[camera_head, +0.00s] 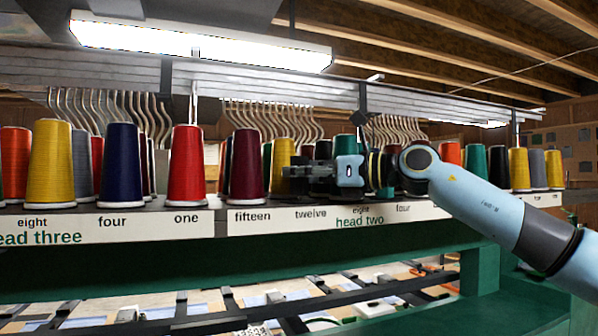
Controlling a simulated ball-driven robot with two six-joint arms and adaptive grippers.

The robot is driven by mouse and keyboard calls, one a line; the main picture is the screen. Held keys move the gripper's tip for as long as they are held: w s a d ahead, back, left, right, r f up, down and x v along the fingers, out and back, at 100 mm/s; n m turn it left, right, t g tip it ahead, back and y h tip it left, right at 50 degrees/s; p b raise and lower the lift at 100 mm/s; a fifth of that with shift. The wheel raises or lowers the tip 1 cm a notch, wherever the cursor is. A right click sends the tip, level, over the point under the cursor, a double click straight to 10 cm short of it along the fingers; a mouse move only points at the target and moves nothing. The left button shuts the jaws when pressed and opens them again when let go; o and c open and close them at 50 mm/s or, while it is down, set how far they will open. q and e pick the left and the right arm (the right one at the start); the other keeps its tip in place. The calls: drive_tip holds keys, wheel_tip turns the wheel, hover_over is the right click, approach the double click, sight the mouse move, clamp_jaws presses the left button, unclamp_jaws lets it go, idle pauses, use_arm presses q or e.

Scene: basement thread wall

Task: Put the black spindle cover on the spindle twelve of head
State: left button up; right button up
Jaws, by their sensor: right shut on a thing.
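My right gripper (294,174) reaches in from the right, its dark fingers pointing left, in front of the cones just above the shelf edge. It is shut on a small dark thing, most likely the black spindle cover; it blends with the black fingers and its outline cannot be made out. The label "twelve" (311,213) is on the white strip, below and slightly right of the fingertips. A yellow cone (283,152) stands behind the fingertips. The spindle at twelve is hidden behind my gripper. My left gripper is not in view.
A maroon cone (247,166) stands at fifteen and a red cone (187,166) at one, both close left of my gripper. The white label strip (262,225) edges the shelf. Hooked wires (268,118) hang behind. Several more cones stand at right.

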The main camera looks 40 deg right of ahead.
idle(0.5)
drive_tip(key=shift+f+b, duration=0.3)
drive_tip(key=o, duration=0.9)
drive_tip(key=shift+r, duration=0.2)
wheel_tip(320, 180, up, 10)
drive_tip(key=shift+f, duration=0.15)
